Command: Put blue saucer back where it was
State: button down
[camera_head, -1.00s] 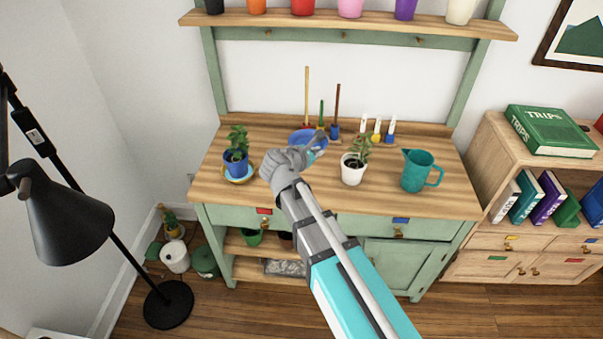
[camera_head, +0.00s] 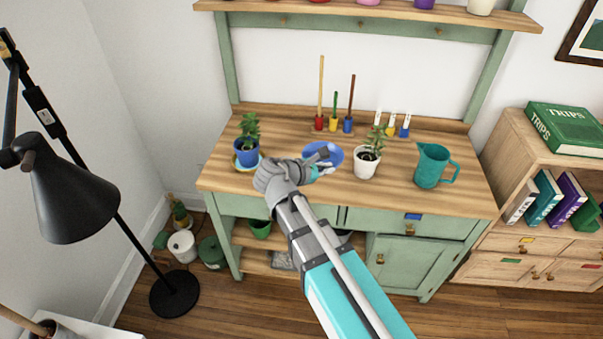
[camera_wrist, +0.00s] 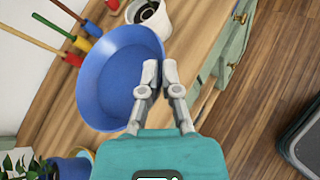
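The blue saucer (camera_head: 312,149) is a round, shallow dish, held near the middle of the green potting bench (camera_head: 275,182). My gripper (camera_head: 325,161) is closed on its near rim. In the wrist view the saucer (camera_wrist: 112,85) fills the left-centre, with one finger over its inside and the other outside the rim; the fingertips (camera_wrist: 160,72) are close together. The saucer looks a little above the wooden top, but the exact gap cannot be told.
A white plant pot (camera_head: 366,163) stands close right of the saucer, with a teal jug (camera_head: 432,166) farther right. Upright tools (camera_head: 334,115) and small bottles (camera_head: 391,125) line the back. A shelf (camera_head: 370,15) with pots is above. A black lamp (camera_head: 70,190) stands left.

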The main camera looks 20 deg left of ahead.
jog(key=s, duration=0.1)
jog(key=s+m, duration=0.1)
jog(key=shift+s+d+f+h, duration=0.2)
jog(key=shift+s+f+h, duration=0.15)
jog(key=shift+f+h, duration=0.05)
jog(key=w+a+f+b, duration=0.2)
jog(key=w+f+b, duration=0.1)
jog(key=w+a+f+b, duration=0.6)
jog(key=w, duration=0.1)
jog(key=shift+w+a, duration=0.1)
jog(key=shift+a, duration=0.15)
dwell(0.4)
jog(key=shift+w+a+f+b, duration=0.15)
jog(key=shift+w+f+b, duration=0.05)
jog(key=shift+f+b, duration=0.2)
jog(key=shift+w+a+f+b, duration=0.15)
jog(key=shift+f+b, duration=0.15)
jog(key=shift+b, duration=0.2)
jog(key=shift+f+b, duration=1.35)
